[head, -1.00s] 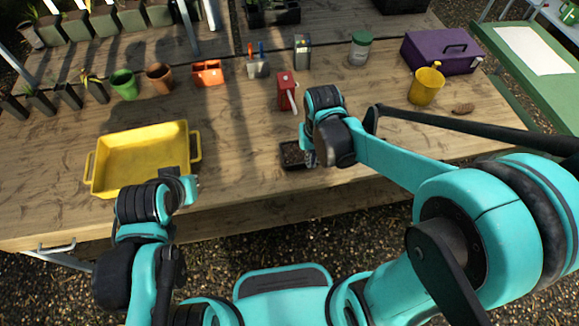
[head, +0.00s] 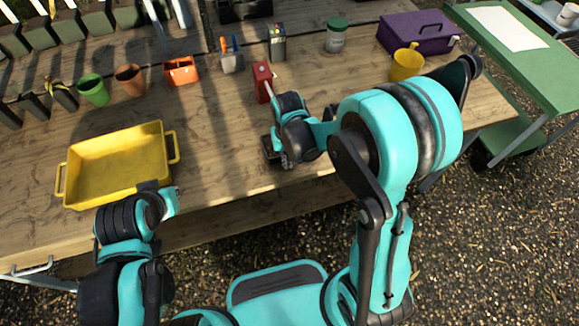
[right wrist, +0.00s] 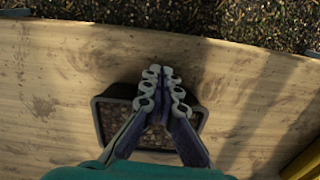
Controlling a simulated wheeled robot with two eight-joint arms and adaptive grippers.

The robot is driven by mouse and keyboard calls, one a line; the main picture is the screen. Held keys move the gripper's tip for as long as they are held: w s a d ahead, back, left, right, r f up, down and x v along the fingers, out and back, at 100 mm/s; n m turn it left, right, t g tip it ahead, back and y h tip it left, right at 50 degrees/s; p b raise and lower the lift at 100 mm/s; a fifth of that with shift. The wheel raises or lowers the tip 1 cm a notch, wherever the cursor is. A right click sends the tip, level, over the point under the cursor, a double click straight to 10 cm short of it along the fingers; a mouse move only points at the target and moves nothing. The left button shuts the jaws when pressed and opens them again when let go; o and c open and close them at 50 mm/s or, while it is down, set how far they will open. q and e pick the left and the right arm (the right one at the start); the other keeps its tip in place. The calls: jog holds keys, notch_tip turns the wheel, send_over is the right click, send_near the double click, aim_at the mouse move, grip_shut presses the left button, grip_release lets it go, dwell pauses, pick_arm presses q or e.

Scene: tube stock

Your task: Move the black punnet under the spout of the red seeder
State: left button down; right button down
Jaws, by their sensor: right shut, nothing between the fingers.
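The black punnet (head: 267,149), filled with brown granular soil, sits on the wooden table near its front edge, partly hidden by my right gripper. It also shows in the right wrist view (right wrist: 203,122). The red seeder (head: 261,81) stands behind it, apart from it, with a pale part at its right side; I cannot make out the spout. My right gripper (head: 285,162) is shut and empty over the punnet; its fingertips (right wrist: 163,74) reach past one rim. I cannot tell whether it touches. My left gripper (head: 166,192) is by the yellow tray's front edge, its jaws unclear.
The yellow tray (head: 67,160) lies left on the table (head: 210,150). An orange container (head: 181,71), green pot (head: 92,90), brown pot (head: 130,79), yellow can (head: 406,65) and purple box (head: 415,33) stand farther back. The table is clear between tray and punnet.

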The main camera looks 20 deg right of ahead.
jog(key=shift+w, duration=0.45)
jog(key=shift+w, duration=0.4)
jog(key=w, duration=1.3)
jog(key=shift+w+d, duration=0.15)
jog(key=shift+d, duration=0.25)
